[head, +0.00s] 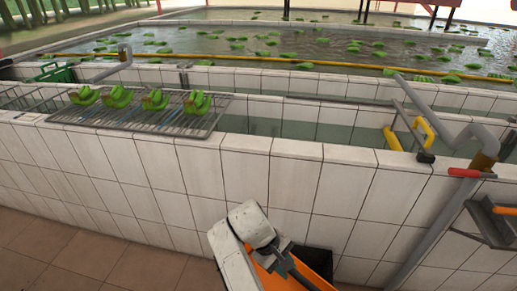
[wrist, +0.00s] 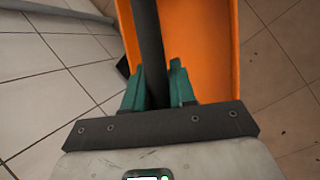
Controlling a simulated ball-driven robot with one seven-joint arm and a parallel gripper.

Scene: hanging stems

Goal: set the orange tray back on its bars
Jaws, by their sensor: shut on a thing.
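The orange tray (head: 266,277) is low at the bottom middle of the head view, in front of the tiled wall and partly cut off by the frame. In the wrist view the orange tray (wrist: 208,50) fills the upper middle, with a dark bar (wrist: 148,45) running along it. My gripper (wrist: 157,85) has its teal fingers closed around this dark bar, which appears to be part of the tray. My gripper (head: 283,262) is small and partly hidden in the head view. A grey bracket with bars (head: 492,222) and an orange edge sits at the far right.
A white tiled wall (head: 150,180) runs across, with water basins behind it. Green banana bunches (head: 155,100) lie on a wire rack (head: 190,122) at left. A grey pipe (head: 440,220) with a red handle stands at right. Tiled floor (head: 60,255) is clear at left.

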